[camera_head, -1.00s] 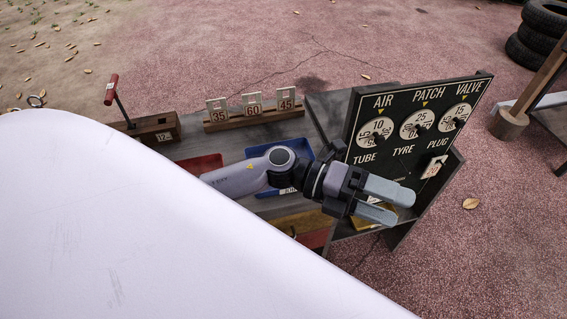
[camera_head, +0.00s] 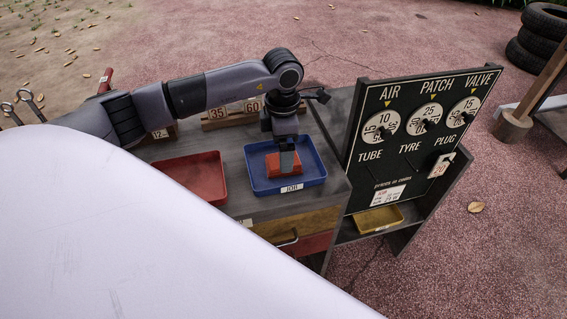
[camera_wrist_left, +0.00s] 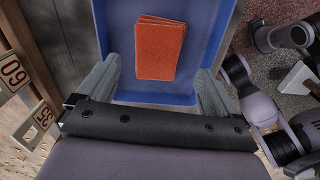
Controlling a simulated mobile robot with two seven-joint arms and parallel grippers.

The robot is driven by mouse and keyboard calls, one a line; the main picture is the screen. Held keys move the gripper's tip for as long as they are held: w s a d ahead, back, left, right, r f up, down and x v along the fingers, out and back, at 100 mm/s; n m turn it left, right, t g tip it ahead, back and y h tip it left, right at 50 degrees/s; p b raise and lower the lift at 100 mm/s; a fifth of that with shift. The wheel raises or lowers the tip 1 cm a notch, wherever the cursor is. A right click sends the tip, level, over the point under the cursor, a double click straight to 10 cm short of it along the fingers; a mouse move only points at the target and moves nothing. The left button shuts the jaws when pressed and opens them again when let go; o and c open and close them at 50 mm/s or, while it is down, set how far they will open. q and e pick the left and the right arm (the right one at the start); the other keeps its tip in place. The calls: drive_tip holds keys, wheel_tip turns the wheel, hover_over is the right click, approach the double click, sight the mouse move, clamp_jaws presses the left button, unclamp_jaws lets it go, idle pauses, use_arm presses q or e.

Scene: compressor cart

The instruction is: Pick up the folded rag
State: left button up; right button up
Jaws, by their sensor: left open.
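The folded rag (camera_head: 284,165) is a small orange-red folded stack lying in the blue tray (camera_head: 318,176) on the cart top. It also shows in the left wrist view (camera_wrist_left: 160,48), flat on the tray floor. My left gripper (camera_head: 287,158) points down over the blue tray and partly covers the rag in the head view. In the left wrist view its two fingers (camera_wrist_left: 158,85) are apart and empty, with the rag ahead of the gap between them. My right gripper is not seen at work in the head view.
A red tray (camera_head: 193,177) sits left of the blue one. Number cards (camera_head: 217,112) stand on a wooden rack behind. The black dial board (camera_head: 415,140) rises on the right, with a yellow tray (camera_head: 380,219) below it.

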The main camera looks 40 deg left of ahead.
use_arm(q)
drive_tip(key=f, duration=0.4)
drive_tip(key=shift+w+f, duration=0.1)
drive_tip(key=shift+w, duration=0.1)
drive_tip(key=c, duration=1.1)
drive_tip(key=shift+c, duration=0.2)
wheel_tip(320, 180, up, 20)
drive_tip(key=shift+p, duration=0.4)
